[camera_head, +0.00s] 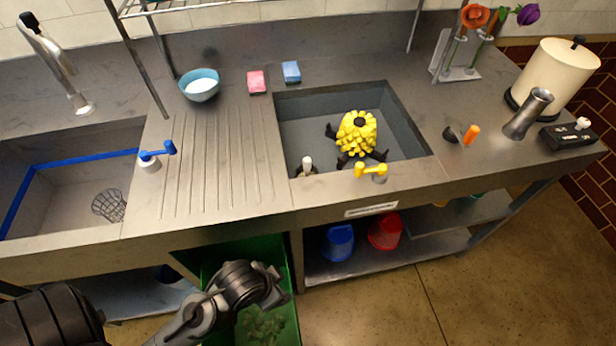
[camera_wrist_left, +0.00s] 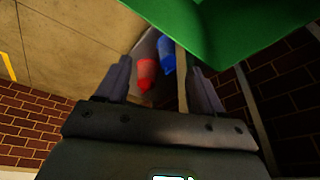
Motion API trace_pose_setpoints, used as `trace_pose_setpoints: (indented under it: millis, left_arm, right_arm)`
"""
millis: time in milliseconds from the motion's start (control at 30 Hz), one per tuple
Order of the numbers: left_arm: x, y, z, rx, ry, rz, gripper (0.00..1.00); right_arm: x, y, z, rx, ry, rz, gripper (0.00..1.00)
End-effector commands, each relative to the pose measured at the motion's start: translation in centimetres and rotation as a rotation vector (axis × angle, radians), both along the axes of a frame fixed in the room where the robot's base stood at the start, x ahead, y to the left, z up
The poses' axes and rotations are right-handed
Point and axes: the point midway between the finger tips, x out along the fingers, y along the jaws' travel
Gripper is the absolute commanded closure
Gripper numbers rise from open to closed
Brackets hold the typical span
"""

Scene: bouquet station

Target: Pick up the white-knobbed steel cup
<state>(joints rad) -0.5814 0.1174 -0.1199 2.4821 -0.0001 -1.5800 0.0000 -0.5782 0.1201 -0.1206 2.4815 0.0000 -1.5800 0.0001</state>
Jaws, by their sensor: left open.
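A small white-knobbed piece (camera_head: 307,165) stands at the front left corner of the right sink basin in the head view. Its lower part is mostly hidden, so I cannot tell for sure that it is a steel cup. My left arm is low in front of the counter, over the green bin (camera_head: 287,262), well away from both. My right gripper is not in view.
A yellow bumpy object (camera_head: 357,132) sits in the basin (camera_head: 300,105), behind a yellow tap handle (camera_head: 371,170). A black box with a white knob (camera_head: 570,135) and a cream canister (camera_head: 555,75) stand at right. Blue (camera_head: 338,243) and red (camera_head: 385,231) buckets are on the shelf. The ribbed drainboard is clear.

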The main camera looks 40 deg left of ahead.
Motion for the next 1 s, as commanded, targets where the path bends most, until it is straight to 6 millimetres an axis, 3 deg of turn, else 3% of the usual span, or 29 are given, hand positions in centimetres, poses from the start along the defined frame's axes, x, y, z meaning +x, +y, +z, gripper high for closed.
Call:
trace_pose_setpoints:
  millis: [433, 567, 867, 1000]
  left_arm:
    - [0.0, 0.0, -0.1, 0.001, 0.001, 0.000, 0.32]
    - [0.0, 0.0, -0.1, 0.002, 0.002, -0.002, 0.49]
    - [0.1, 0.1, 0.1, 0.005, 0.001, -0.003, 0.49]
    - [0.1, 0.2, 1.7, 0.010, 0.001, -0.006, 0.49]
  right_arm:
    - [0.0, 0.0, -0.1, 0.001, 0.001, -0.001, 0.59]
    - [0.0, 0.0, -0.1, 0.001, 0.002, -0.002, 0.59]
    - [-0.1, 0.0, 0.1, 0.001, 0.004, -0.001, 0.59]
    - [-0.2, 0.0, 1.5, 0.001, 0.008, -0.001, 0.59]
